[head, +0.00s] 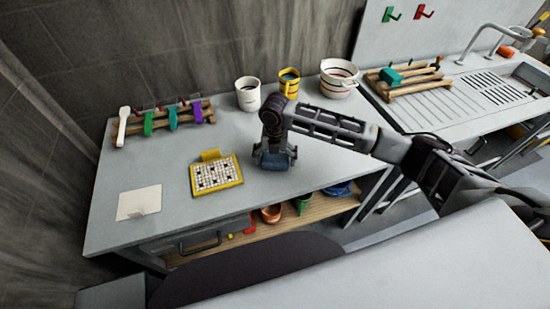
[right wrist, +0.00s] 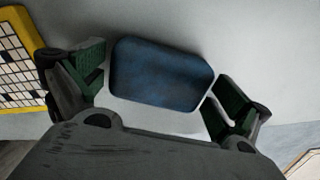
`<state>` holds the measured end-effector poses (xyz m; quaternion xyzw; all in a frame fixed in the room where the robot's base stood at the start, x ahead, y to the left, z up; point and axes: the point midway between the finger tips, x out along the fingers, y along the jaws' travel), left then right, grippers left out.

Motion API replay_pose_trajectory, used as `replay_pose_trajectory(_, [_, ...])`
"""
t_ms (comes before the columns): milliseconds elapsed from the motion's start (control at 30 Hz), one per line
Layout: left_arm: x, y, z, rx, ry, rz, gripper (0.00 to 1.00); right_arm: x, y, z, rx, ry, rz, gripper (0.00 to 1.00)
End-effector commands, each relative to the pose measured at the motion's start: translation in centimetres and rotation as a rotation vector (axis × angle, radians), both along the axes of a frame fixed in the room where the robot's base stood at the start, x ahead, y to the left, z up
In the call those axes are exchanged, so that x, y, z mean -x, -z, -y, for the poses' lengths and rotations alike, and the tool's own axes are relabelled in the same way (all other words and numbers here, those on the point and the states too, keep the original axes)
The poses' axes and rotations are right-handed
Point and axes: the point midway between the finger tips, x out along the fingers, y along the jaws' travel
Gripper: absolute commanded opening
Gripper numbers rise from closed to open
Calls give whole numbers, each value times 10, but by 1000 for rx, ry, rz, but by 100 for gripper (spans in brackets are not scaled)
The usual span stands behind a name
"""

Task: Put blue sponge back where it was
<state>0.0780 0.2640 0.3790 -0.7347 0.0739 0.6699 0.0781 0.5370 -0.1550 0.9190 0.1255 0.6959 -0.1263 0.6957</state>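The blue sponge (right wrist: 160,75) lies between the two fingers of my right gripper (right wrist: 160,88) in the right wrist view. Narrow light gaps show between the sponge and the fingers on both sides, so the gripper looks open around it. In the head view my right gripper (head: 274,155) points down at the front part of the grey worktop (head: 170,178), and the blue sponge (head: 275,164) shows at its tips, partly covered. Whether the sponge rests on the worktop or just above it is hard to tell. My left gripper is not in view.
A yellow-framed mosaic panel (head: 238,178) lies left of the gripper. A white cup (head: 247,98), a yellow cup (head: 289,88) and a striped pot (head: 336,88) stand behind. A wooden rack (head: 160,133) holds tools. A second rack (head: 405,90) is by the sink. A white sheet (head: 138,201) lies left.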

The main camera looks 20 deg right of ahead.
Motion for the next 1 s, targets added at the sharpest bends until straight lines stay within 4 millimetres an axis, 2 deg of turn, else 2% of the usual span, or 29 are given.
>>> replay_pose_trajectory(267, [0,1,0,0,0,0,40,0,-2,0,-1,0,1,100])
replay_pose_trajectory(467, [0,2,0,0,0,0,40,-1,-13,0,-1,1,3,100])
replay_pose_trajectory(667, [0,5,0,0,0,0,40,-1,-37,0,-1,0,4,100])
replay_pose_trajectory(1000, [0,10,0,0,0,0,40,-1,-88,-1,-2,0,4,100])
